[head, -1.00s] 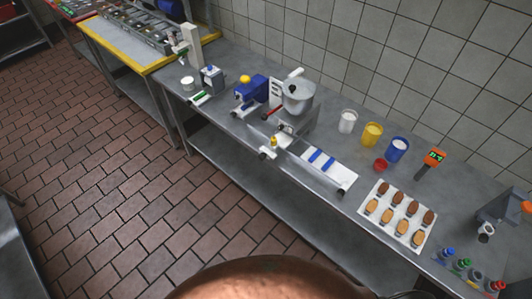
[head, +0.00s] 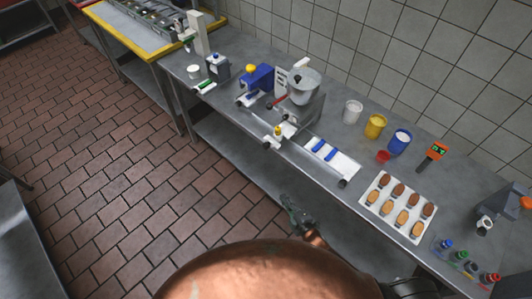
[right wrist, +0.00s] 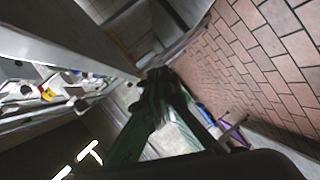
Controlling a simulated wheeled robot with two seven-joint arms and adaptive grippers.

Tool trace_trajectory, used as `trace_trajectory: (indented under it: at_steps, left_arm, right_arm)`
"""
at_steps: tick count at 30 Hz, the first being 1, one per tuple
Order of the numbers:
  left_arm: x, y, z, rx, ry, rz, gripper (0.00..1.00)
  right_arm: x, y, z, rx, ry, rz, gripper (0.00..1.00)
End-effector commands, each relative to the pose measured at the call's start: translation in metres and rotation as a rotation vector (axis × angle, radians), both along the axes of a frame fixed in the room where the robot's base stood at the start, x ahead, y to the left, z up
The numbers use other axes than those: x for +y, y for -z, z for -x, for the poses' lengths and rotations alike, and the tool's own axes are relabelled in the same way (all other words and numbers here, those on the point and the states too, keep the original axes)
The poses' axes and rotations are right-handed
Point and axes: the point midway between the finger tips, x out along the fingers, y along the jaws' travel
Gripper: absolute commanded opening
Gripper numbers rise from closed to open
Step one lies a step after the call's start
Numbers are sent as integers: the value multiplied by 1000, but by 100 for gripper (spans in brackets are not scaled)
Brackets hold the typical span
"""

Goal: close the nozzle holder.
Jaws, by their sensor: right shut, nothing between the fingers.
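The depositing machine (head: 303,108) with its grey hopper stands on the steel counter in the head view. A small white and yellow fitting (head: 279,133) is at its front, by the counter edge; it looks like the nozzle holder, but it is too small to tell if it is open or closed. My right gripper (head: 289,204) is below and in front of the counter edge, apart from the machine, shut and empty. Its dark fingers (right wrist: 163,88) also show in the right wrist view, with the counter to their left. My left gripper is not in view.
A white tray with blue strips (head: 331,157) lies right of the machine. Cups, a biscuit tray (head: 372,207) and several coloured nozzles or bottles (head: 463,256) are further right. A blue device (head: 256,82) stands to the left. The tiled floor in front is clear.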

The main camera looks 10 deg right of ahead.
Motion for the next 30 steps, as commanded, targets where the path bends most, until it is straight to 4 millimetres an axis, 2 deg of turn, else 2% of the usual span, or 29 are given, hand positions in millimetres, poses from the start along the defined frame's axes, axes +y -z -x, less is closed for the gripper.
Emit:
trace_trajectory:
  at_steps: [1, 3, 6, 9, 12, 16, 28, 29, 30]
  left_arm:
    - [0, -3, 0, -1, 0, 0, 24]
    - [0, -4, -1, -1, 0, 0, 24]
    - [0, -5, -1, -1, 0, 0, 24]
    - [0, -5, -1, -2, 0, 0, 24]
    - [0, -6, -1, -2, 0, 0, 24]
    - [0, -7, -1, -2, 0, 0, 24]
    - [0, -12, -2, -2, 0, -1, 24]
    - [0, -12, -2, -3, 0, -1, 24]
    - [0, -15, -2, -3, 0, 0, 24]
  right_arm:
    - [14, -45, -12, -100, -44, 46, 0]
    - [30, -92, -21, -216, -91, 108, 0]
    - [45, -140, -26, -334, -134, 175, 0]
    - [53, -165, -27, -396, -153, 210, 0]
    - [57, -172, -31, -415, -158, 221, 0]
    - [63, -172, -46, -414, -158, 219, 0]
    - [96, -172, -119, -411, -157, 216, 0]
    - [95, -171, -124, -410, -157, 217, 0]
    - [86, -171, -127, -409, -157, 222, 0]
